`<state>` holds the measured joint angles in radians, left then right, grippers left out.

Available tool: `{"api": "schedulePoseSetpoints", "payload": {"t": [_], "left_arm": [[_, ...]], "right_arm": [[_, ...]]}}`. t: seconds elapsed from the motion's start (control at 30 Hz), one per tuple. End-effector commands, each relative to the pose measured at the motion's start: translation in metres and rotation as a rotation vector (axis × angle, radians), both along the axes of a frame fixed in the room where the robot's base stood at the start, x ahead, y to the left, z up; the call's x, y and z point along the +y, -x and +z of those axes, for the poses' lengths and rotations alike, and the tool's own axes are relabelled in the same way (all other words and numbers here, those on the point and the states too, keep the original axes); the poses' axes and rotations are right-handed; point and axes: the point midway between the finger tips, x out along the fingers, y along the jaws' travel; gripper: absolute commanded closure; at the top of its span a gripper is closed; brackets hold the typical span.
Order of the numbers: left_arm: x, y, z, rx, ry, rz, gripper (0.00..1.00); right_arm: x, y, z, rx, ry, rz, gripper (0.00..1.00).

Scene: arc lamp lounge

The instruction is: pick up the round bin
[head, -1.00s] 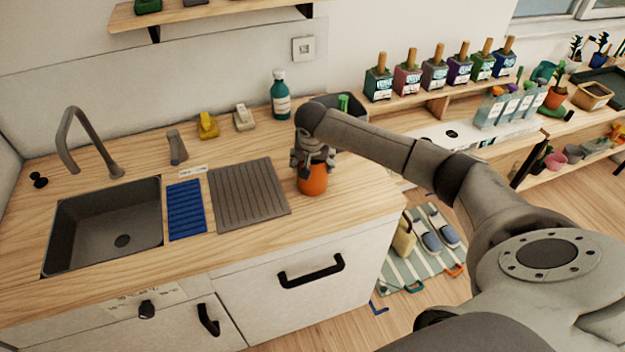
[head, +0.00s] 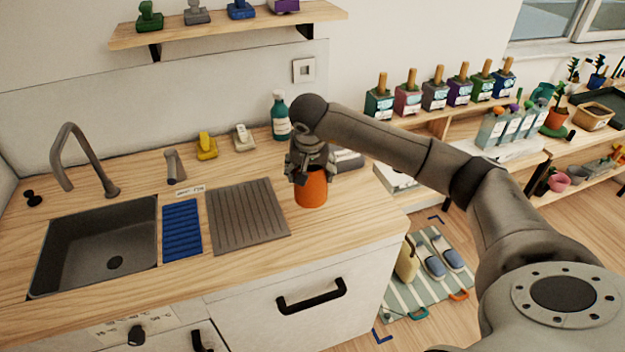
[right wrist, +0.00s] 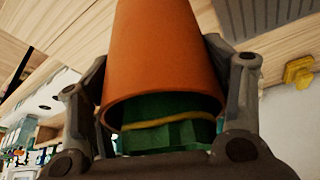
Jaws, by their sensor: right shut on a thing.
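The round bin (head: 311,187) is an orange, tapered pot on the counter's right side, right of the grey ribbed drainboard. My right gripper (head: 308,170) is above it, pointing down, and shut on it. In the right wrist view the bin (right wrist: 165,55) fills the middle, its open mouth towards the camera and a finger on each side. Something green with a yellow band (right wrist: 168,125) shows inside its mouth. I cannot tell whether its base touches the counter. My left gripper is not in view.
Behind the bin are a teal bottle (head: 280,118) and a dark grey item (head: 346,158) partly hidden by my arm. A blue ribbed mat (head: 182,230) and a sink (head: 95,245) lie to the left. The counter's front edge is close to the bin.

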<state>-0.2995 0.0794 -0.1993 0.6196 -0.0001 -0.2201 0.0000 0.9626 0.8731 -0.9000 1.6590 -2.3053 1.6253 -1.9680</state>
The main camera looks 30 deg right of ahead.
Motion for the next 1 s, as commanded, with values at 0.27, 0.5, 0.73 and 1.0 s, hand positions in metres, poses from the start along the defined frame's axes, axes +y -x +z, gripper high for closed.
{"api": "schedulePoseSetpoints", "payload": {"t": [0.27, 0.5, 0.73, 1.0], "left_arm": [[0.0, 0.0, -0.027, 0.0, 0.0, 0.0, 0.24], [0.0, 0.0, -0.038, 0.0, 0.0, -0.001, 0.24], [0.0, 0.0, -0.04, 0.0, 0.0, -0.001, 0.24], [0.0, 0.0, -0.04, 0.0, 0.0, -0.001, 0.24]], "right_arm": [[0.04, 0.042, 0.037, -0.005, 0.001, 0.005, 0.79], [0.065, 0.069, 0.055, -0.004, 0.0, 0.002, 0.79], [0.084, 0.083, 0.054, 0.0, 0.005, 0.072, 0.79], [0.132, 0.108, 0.025, 0.003, 0.008, 0.389, 0.79]]}}
